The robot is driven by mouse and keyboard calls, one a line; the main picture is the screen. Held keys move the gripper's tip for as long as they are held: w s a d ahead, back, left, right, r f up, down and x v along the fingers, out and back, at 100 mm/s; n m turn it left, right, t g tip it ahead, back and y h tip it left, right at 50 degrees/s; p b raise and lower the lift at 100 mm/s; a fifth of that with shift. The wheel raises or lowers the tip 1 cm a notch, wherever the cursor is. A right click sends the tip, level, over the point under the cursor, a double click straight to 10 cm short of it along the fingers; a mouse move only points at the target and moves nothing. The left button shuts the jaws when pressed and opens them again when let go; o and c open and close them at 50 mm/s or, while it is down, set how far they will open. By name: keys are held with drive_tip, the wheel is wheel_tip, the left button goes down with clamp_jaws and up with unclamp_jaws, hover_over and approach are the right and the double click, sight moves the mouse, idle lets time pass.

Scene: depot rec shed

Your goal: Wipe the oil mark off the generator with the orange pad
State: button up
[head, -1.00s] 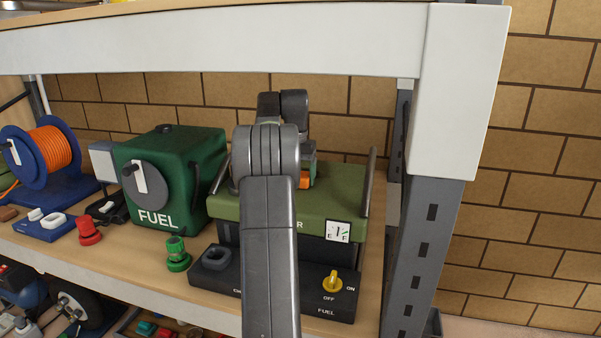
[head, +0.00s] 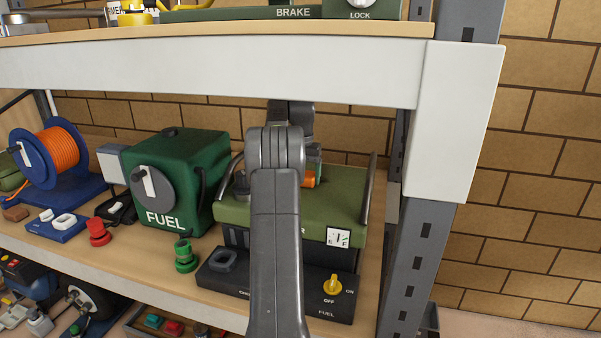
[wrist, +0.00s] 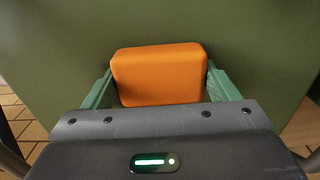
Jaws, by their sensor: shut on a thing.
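The generator (head: 345,205) is an olive-green box on the shelf, with a black base panel in front. My gripper (wrist: 160,85) is shut on the orange pad (wrist: 160,74), with a green finger on each side of it. In the wrist view the pad lies against or just over the generator's green top (wrist: 255,35); I cannot tell whether it touches. In the head view a bit of the orange pad (head: 308,179) shows past my arm, over the generator's top. I see no oil mark; the pad or my arm may hide it.
A green fuel can (head: 178,185) stands left of the generator. A yellow knob (head: 332,284) is on the front panel. The upper shelf edge (head: 210,62) hangs over the arm, and a grey upright (head: 415,255) stands at the right. A metal handle (head: 369,188) rises on the generator's right side.

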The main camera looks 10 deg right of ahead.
drive_tip(key=shift+w+d+f, duration=0.1)
drive_tip(key=shift+w+d, duration=0.1)
drive_tip(key=shift+w, duration=0.25)
drive_tip(key=shift+w+d+f, duration=0.1)
drive_tip(key=shift+w+d, duration=0.05)
drive_tip(key=shift+w, duration=0.25)
drive_tip(key=shift+w+d+r, duration=0.1)
drive_tip(key=shift+w+d, duration=0.15)
drive_tip(key=shift+w, duration=0.35)
drive_tip(key=shift+w+d, duration=0.25)
drive_tip(key=shift+w, duration=0.35)
drive_tip(key=shift+w+d+r, duration=0.1)
drive_tip(key=shift+w+d, duration=0.15)
drive_tip(key=shift+w, duration=0.35)
